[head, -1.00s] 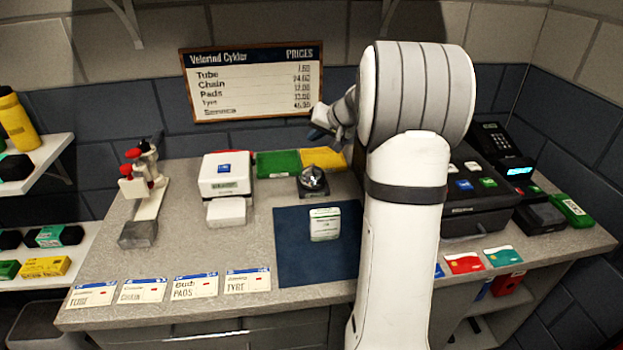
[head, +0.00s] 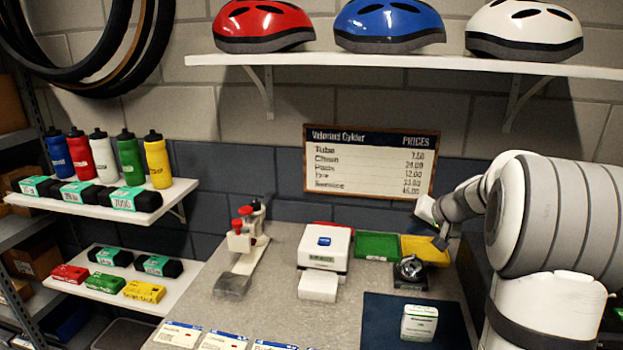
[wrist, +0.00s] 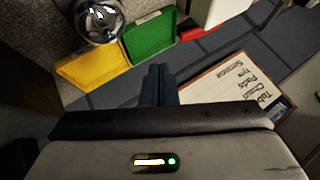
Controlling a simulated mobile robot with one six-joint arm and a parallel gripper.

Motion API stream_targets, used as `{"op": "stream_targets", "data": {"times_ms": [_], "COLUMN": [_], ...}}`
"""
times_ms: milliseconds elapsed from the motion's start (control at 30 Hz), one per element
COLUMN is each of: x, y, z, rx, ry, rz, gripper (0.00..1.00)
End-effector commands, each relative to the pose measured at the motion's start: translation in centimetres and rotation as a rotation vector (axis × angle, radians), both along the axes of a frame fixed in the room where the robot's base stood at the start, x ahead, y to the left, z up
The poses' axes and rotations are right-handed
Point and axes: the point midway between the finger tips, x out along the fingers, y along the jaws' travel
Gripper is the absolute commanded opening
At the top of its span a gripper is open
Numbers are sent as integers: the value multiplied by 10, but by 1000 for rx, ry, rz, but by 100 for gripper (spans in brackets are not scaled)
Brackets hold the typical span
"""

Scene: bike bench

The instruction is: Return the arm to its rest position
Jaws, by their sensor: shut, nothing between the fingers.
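My arm stands at the right of the head view, folded, with its white and grey links in front of the bench's right part. My gripper (wrist: 159,85) shows in the wrist view with its dark fingers together and nothing between them. It hangs in the air near the wall behind the bench. Beyond the fingers in the wrist view are the yellow tray (wrist: 95,72), the green tray (wrist: 150,37) and the price board (wrist: 240,90).
The bench (head: 265,290) carries a white box-shaped device (head: 324,248), a red-knobbed stand (head: 243,245), a round metal-topped item (head: 410,271) and a white-green packet (head: 419,322) on a dark mat (head: 375,335). Helmets stand on a wall shelf (head: 400,63). Bottles and boxes fill shelves at left.

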Motion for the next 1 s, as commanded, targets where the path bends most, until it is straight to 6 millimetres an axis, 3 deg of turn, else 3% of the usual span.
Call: {"op": "stream_targets", "data": {"times_ms": [33, 200, 400, 600, 700, 833, 1000], "x": [-14, -88, -189, -277, -304, -322, -325], "y": [22, 93, 148, 166, 166, 166, 165], "z": [6, 12, 4, -15, -24, -29, -31], "rx": [-14, -89, -215, -361, -415, -455, -463], "ry": [21, 136, 267, 355, 378, 391, 394], "rz": [33, 147, 251, 309, 321, 325, 325], "gripper": [0, 0, 0, 0, 0, 0, 0]}}
